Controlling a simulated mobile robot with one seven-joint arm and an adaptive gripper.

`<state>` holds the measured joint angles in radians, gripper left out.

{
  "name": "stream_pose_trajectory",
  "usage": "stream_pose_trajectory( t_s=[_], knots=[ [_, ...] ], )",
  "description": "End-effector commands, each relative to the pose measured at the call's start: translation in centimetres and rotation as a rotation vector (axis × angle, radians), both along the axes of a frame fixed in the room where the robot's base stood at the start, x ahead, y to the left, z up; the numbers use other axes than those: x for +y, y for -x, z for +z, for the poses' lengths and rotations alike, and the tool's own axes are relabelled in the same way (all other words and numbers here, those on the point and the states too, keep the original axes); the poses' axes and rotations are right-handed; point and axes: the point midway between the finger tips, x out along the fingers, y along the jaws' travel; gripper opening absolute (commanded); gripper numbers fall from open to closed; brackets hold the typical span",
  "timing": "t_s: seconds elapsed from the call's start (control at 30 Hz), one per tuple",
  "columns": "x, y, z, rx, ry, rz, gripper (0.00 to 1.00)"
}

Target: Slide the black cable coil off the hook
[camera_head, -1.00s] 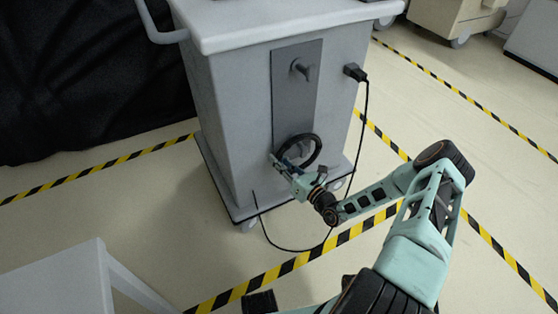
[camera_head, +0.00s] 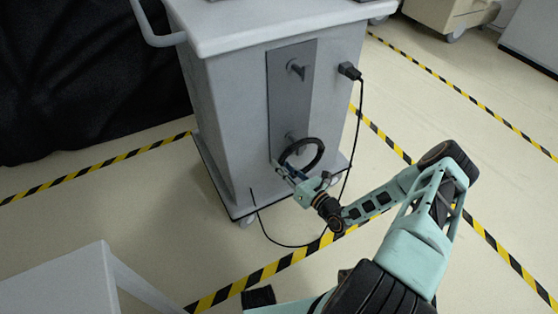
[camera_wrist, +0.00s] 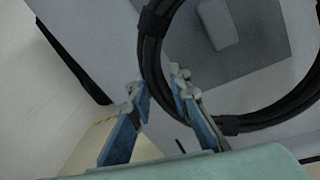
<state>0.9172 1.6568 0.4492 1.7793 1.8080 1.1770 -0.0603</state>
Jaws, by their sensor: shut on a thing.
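The black cable coil (camera_head: 321,153) is a ring standing in front of the lower part of the grey cart's panel. The lower hook (camera_head: 291,137) shows at the coil's upper left. In the wrist view a pale hook end (camera_wrist: 215,25) appears within the ring of the coil (camera_wrist: 151,50). I cannot tell whether the coil still hangs around the hook or is just in front of it. My gripper (camera_head: 286,172) is shut on the coil's lower left side. Its blue fingers (camera_wrist: 158,105) straddle the cable bundle in the wrist view.
An upper hook (camera_head: 297,68) on the panel (camera_head: 282,95) is empty. A plugged black cord (camera_head: 361,110) runs down the cart's (camera_head: 232,110) right side and loops on the floor. A white table (camera_head: 70,285) stands at lower left. Open floor lies right of the cart.

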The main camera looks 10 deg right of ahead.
Motion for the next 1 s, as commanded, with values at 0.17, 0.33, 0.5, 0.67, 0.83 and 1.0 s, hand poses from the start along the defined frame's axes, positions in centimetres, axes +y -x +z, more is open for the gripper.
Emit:
stream_pose_trajectory(
  t_s=[0.17, 0.33, 0.5, 0.67, 0.83, 1.0],
  knots=[
    [-0.3, 1.0, 0.2, -0.002, 0.000, 0.000, 0.00],
    [-0.7, 2.0, 0.2, -0.003, 0.001, -0.001, 0.00],
    [-0.9, 2.9, 0.2, -0.003, 0.000, 0.001, 0.00],
    [-1.3, 3.8, 0.2, -0.002, 0.000, -0.001, 0.00],
    [-1.6, 4.8, 0.2, -0.004, 0.000, 0.000, 0.00],
    [-1.7, 5.5, 0.2, -0.003, 0.001, 0.000, 0.00]
  ],
)
